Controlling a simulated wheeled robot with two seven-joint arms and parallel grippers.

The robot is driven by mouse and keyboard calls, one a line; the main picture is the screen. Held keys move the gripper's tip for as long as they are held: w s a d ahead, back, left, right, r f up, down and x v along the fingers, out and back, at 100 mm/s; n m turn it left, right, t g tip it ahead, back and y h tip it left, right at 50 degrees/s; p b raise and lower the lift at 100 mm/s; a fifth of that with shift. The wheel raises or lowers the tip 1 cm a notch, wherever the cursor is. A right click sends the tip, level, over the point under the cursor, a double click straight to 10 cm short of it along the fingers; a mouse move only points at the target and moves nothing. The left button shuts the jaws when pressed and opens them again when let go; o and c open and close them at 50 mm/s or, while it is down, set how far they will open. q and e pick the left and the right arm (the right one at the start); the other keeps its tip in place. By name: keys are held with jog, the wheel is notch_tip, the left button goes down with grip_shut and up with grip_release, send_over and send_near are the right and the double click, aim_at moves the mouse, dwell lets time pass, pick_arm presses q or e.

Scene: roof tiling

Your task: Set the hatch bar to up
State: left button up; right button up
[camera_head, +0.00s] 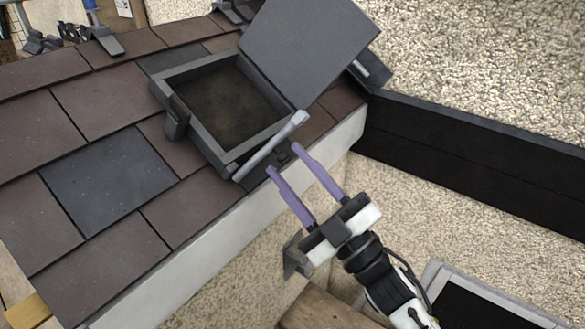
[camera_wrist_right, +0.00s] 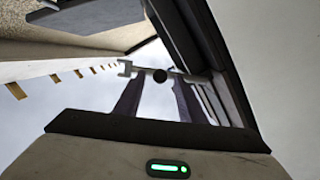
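The roof hatch has a dark grey frame (camera_head: 190,130) around a brown opening, and its flat lid (camera_head: 308,45) stands raised at the back right. The hatch bar (camera_head: 268,147) is a light grey bar slanting along the frame's front right side; its far end looks raised. My left gripper is out of view.
A pale eave board (camera_head: 190,265) edges the roof. A black beam (camera_head: 470,155) runs along the rough wall at right. Dark fittings (camera_head: 68,32) stand at the upper left.

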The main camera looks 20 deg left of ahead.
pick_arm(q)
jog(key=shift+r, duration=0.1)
pick_arm(e)
jog(key=v, duration=1)
jog(key=shift+f, duration=0.15)
